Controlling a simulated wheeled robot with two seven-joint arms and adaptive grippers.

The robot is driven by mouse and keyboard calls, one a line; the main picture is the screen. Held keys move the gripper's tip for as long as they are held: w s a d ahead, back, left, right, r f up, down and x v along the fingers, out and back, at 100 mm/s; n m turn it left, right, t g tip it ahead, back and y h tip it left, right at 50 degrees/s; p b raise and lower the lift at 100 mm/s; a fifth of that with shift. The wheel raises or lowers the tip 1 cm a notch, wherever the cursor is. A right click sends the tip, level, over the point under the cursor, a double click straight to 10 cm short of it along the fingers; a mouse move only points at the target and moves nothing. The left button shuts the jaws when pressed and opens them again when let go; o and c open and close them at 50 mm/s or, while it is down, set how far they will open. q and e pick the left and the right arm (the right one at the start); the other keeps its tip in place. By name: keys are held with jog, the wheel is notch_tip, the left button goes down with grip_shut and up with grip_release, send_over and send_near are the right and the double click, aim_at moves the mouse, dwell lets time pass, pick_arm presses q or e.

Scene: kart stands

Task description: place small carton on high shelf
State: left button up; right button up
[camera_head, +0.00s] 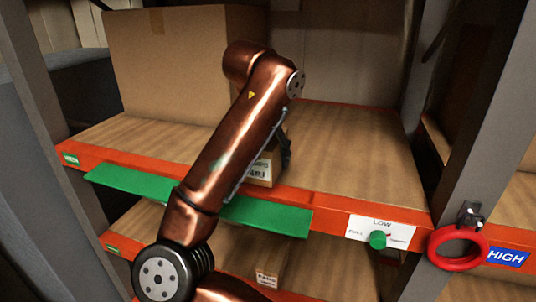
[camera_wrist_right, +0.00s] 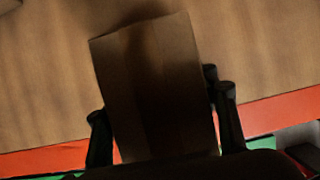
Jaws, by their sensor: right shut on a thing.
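The small carton (camera_head: 263,172) is brown with a printed label, at the front edge of the upper visible shelf (camera_head: 345,150), partly hidden behind my right arm. In the right wrist view the carton (camera_wrist_right: 155,85) sits between the fingers of my right gripper (camera_wrist_right: 163,118), which is shut on it. In the head view only a dark bit of the right gripper (camera_head: 284,152) shows beside the carton. The carton is over the wooden board near the orange edge; I cannot tell whether it touches the board. My left gripper is not in view.
A large cardboard box (camera_head: 170,65) fills the shelf's back left; the right side of the board is clear. A green strip (camera_head: 265,213) runs along the orange front beam. A grey post (camera_head: 480,110) with a red ring (camera_head: 458,248) stands right. Another carton (camera_head: 271,271) is below.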

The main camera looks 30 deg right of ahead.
jog(key=shift+f, duration=0.15)
jog(key=o, duration=1.1)
jog(key=shift+f, duration=0.15)
jog(key=shift+o, duration=1)
jog(key=shift+w, duration=0.25)
jog(key=shift+o, duration=1.4)
jog(key=shift+s, duration=0.2)
jog(key=shift+w+r, duration=0.1)
jog(key=shift+r, duration=0.1)
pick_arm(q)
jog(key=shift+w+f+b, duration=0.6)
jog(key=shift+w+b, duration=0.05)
pick_arm(e)
notch_tip(320, 180, up, 11)
send_over(266, 154)
jog(key=w+d, duration=0.1)
jog(key=w, duration=0.3)
jog(key=shift+w+r, duration=0.1)
jog(key=shift+w, duration=0.05)
